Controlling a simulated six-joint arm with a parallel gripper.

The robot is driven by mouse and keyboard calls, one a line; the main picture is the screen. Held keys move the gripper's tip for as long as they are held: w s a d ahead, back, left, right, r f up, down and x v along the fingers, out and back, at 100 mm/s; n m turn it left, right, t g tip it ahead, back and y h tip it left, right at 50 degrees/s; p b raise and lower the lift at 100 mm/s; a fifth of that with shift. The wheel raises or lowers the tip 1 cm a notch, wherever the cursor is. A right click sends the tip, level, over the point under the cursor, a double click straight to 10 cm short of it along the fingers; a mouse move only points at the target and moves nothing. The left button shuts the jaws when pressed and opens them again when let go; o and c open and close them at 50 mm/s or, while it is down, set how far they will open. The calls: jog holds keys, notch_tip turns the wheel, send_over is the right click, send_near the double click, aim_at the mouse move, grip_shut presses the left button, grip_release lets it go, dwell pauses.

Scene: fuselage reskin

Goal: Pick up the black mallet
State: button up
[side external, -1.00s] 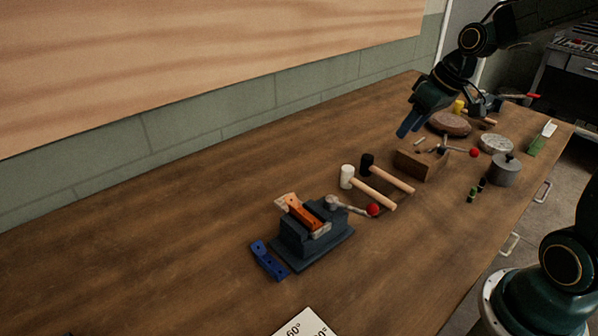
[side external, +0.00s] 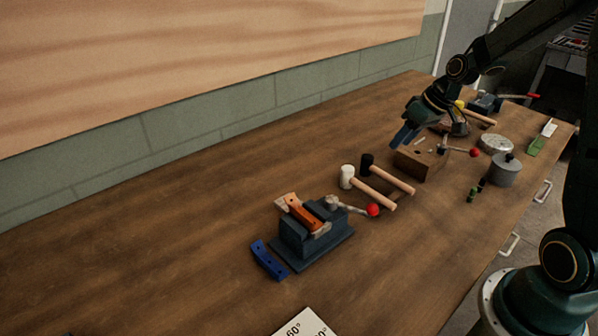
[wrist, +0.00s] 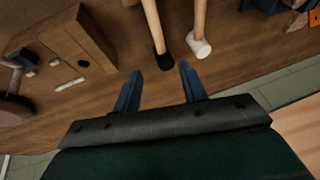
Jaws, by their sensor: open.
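The black mallet (side external: 388,173) lies on the wooden bench, its black head toward the wall and its pale handle toward the bench's front edge. In the wrist view its black head (wrist: 164,61) shows just ahead of the fingertips, between their lines. A white-headed mallet (side external: 366,186) lies close beside it, nearly parallel; it also shows in the wrist view (wrist: 200,46). My gripper (side external: 399,144) is open and empty, above the bench on the wall side of the black mallet. In the wrist view its two blue fingers (wrist: 160,76) are apart with nothing between them.
A wooden block (side external: 420,163) stands right of the black mallet, near my gripper. A blue vise (side external: 312,238) holding an orange piece stands left of the mallets. A grey pot (side external: 504,170) sits near the front edge. The bench's left and back parts are mostly clear.

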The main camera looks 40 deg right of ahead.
send_over(388, 178)
jog(key=w+d, duration=0.2)
jog(key=shift+f, duration=2.8)
jog(key=shift+f, duration=0.1)
jog(key=shift+x, duration=2.55)
jog(key=shift+c, duration=0.2)
grip_shut()
